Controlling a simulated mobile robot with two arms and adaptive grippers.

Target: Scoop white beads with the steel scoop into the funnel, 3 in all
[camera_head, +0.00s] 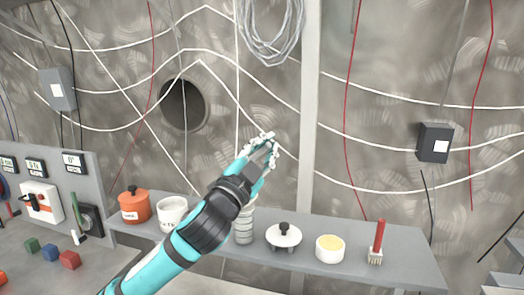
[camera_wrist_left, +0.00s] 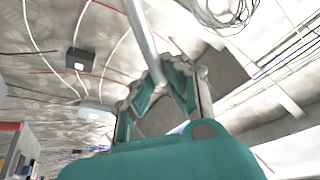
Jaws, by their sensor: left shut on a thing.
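My left gripper (camera_head: 264,145) is raised above the shelf, pointing up and away in front of the wall. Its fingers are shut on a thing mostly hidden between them. A grey sliver shows there, which seems to be part of the steel scoop; its bowl cannot be made out. In the left wrist view the teal-padded fingers (camera_wrist_left: 158,84) come close together, with a pale grey bar above them that may be the scoop or the wall post. The white beads and the funnel cannot be made out. My right gripper is not in view.
Coloured blocks (camera_head: 69,260) lie lower left.

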